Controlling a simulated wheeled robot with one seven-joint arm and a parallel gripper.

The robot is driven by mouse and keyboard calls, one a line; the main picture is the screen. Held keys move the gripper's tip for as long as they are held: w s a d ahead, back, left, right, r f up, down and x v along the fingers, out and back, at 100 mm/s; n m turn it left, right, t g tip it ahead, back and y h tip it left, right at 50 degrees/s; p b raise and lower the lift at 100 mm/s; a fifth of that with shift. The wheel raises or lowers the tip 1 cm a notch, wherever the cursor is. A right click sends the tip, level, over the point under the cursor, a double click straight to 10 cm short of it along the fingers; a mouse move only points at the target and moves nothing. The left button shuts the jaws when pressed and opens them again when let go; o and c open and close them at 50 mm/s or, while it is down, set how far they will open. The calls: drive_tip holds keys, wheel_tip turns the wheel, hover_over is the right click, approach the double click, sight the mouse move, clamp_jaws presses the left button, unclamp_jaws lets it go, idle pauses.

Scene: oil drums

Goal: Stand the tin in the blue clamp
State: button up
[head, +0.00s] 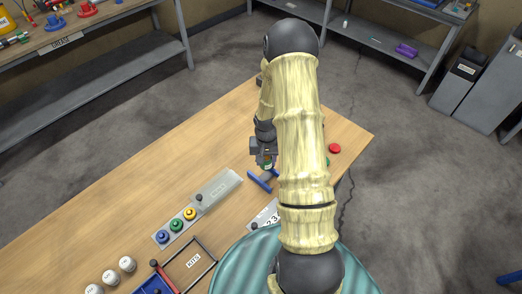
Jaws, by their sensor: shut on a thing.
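My gripper (265,157) is shut on a small tin (267,166), of which only a small dark greenish part shows below the fingers. The blue clamp (262,180) is on the wooden table, directly below the tin in the head view. The tin appears upright and overlaps the clamp's far side in the picture. I cannot tell whether it is above the clamp, touching it or between its jaws. My arm hides the area just to the right of the clamp.
The wooden table (105,215) also holds a grey plate with blue, green and yellow knobs (176,225), several white-topped jars (127,264), and a KITS tray (193,261). A red button (335,148) is right of my arm. A teal ribbed drum (235,270) stands in front.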

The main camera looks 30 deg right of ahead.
sight(265, 166)
drive_tip(key=shift+w+r, duration=0.1)
drive_tip(key=shift+w, duration=0.05)
drive_tip(key=shift+s, duration=0.3)
drive_tip(key=shift+s+f, duration=0.1)
drive_tip(key=shift+f, duration=0.1)
drive_tip(key=shift+w+f+b, duration=0.2)
drive_tip(key=shift+f+b, duration=1.3)
drive_tip(key=shift+f, duration=0.45)
drive_tip(key=shift+a, duration=0.1)
drive_tip(key=shift+d, duration=0.2)
drive_tip(key=shift+a, duration=0.35)
